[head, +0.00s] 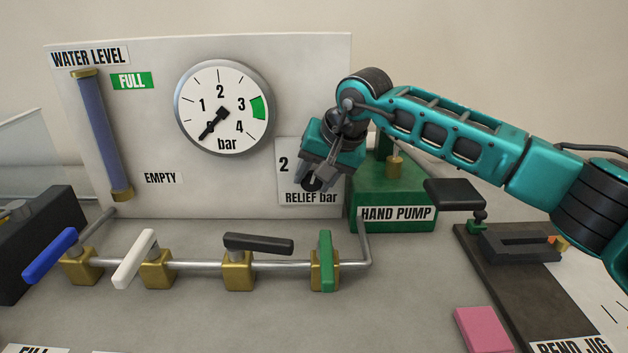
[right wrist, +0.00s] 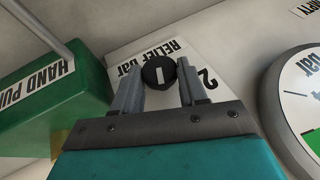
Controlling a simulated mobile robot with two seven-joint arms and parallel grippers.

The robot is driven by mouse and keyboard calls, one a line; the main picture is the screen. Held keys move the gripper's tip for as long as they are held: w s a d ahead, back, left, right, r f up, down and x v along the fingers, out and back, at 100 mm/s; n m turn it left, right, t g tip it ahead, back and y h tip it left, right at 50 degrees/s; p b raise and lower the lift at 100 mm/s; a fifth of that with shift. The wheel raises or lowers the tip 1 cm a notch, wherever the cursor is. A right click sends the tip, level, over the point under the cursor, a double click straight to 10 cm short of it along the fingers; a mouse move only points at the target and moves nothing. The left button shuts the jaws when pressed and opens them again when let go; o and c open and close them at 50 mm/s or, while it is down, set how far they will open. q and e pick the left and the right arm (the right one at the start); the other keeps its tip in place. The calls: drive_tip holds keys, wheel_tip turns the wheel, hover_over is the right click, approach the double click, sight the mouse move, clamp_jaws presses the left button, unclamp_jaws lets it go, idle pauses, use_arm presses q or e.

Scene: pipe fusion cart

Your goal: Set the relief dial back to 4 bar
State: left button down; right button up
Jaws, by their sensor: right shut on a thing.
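The relief dial is a small round black knob (head: 312,184) low on the white panel, on a plate marked RELIEF bar (head: 311,198). A 2 shows at the plate's left; the rest of its scale is hidden behind my right gripper (head: 315,178). In the right wrist view the knob (right wrist: 158,70) sits between the two grey fingertips (right wrist: 158,82), with a white pointer mark on its face. My right gripper is shut on the knob. I cannot tell which number the mark points to. My left gripper is not in view.
The pressure gauge (head: 223,108) has its needle at the lower left, below 1. The green hand pump (head: 395,195) stands close right of the dial. Several valve levers, including a green one (head: 326,261), line the pipe in front. A pink block (head: 484,330) lies at the lower right.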

drive_tip(key=o, duration=1)
drive_tip(key=shift+r, duration=0.1)
drive_tip(key=v, duration=1.3)
